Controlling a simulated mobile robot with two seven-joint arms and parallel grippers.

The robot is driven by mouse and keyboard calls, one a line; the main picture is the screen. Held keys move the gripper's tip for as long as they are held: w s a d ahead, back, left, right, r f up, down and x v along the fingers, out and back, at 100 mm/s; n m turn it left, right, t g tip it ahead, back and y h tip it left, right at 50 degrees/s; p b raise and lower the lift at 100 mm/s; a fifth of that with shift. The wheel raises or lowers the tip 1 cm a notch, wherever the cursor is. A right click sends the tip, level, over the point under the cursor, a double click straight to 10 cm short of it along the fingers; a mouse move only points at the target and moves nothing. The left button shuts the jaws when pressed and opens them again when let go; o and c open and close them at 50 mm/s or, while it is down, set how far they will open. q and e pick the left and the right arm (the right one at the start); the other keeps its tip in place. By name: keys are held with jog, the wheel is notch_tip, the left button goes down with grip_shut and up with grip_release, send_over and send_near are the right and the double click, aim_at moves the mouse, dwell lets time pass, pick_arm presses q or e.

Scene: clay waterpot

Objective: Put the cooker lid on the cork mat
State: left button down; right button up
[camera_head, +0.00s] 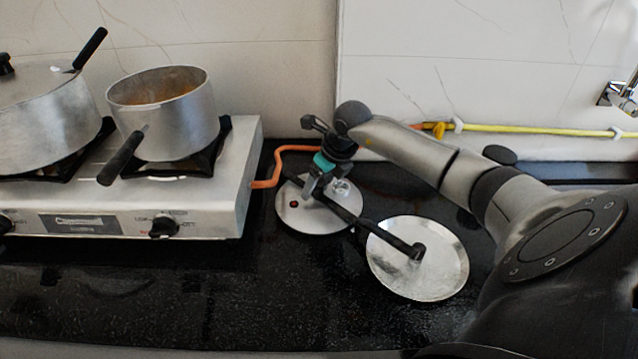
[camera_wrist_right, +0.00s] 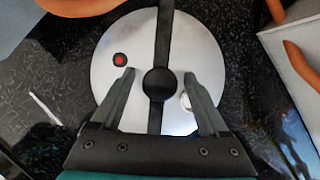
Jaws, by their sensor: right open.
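The cooker lid (camera_head: 293,214) is a round silver disc with a red dot and a black bar across it. It lies on the dark counter just right of the stove. The lid also shows in the right wrist view (camera_wrist_right: 205,50), with a black round knob in its middle. My right gripper (camera_head: 316,190) is over the lid. In the right wrist view my right gripper (camera_wrist_right: 159,78) is open, its fingers apart on either side of the bar and knob. I cannot tell whether they touch the lid. I see no cork mat. My left gripper is not in view.
A silver stove (camera_head: 230,190) holds a saucepan (camera_head: 180,125) and a larger lidded pot (camera_head: 45,125) at left. A second silver disc (camera_head: 440,275) lies right of the lid. An orange hose (camera_head: 272,177) runs behind the lid. The front counter is clear.

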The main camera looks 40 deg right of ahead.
jog(key=shift+r, duration=0.45)
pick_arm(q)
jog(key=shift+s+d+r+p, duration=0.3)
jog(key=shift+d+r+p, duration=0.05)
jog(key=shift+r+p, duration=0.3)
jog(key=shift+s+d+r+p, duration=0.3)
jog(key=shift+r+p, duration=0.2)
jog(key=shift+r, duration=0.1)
pick_arm(e)
jog(key=v, duration=1.2)
